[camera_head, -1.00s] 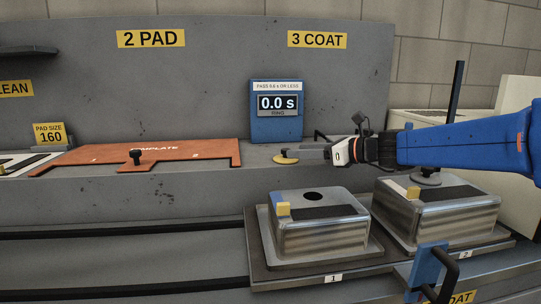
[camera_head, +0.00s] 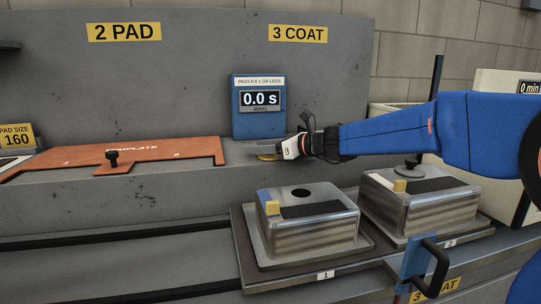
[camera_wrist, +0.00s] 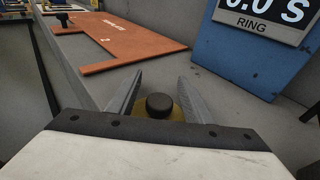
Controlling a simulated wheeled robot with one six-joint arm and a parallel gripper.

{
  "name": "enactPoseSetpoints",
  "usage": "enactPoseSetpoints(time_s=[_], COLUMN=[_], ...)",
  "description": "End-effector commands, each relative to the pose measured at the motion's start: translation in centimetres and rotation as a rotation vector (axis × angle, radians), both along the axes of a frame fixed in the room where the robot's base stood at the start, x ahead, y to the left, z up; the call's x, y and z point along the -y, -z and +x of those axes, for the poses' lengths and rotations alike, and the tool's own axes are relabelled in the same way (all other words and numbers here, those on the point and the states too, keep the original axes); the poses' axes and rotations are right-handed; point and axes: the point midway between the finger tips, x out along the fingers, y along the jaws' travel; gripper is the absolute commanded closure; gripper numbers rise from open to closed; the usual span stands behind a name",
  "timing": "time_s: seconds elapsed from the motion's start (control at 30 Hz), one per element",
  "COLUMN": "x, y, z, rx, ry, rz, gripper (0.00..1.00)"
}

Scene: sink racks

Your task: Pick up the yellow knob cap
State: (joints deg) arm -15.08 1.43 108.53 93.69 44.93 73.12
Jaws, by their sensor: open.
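The yellow knob cap is a flat yellow disc (camera_wrist: 147,122) with a dark round knob (camera_wrist: 159,105) on top. In the head view the disc (camera_head: 268,158) lies on the grey ledge below the blue timer, partly hidden by my gripper (camera_head: 258,150). In the wrist view my gripper (camera_wrist: 158,88) is open, one finger on each side of the knob. A gap shows beside the knob on the left; on the right the finger is close, and I cannot tell if it touches.
The orange template (camera_head: 120,155) lies on the ledge to the left. The blue timer (camera_head: 259,107) stands behind the cap. Two metal sinks (camera_head: 307,237) (camera_head: 455,214) sit on a rack below the ledge. A blue bracket with a black handle (camera_head: 416,268) stands in front.

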Motion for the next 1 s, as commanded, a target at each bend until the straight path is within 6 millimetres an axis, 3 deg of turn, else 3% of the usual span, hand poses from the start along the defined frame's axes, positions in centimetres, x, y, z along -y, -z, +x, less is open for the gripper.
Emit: enactPoseSetpoints(time_s=[0.17, 0.37, 0.4, 0.73, 1.0], x=[0.0, 0.0, 0.0, 0.0, 0.0], y=[0.0, 0.0, 0.0, -0.6, -4.9], z=[0.0, 0.0, 0.0, 0.0, 0.0], rx=[0.0, -0.001, -0.001, 0.001, 0.004], ry=[0.001, 0.0, 0.001, 0.0, 0.0], rz=[0.0, 0.0, 0.0, 0.002, 0.001], gripper=[0.54, 0.97, 0.99, 0.99, 0.99])
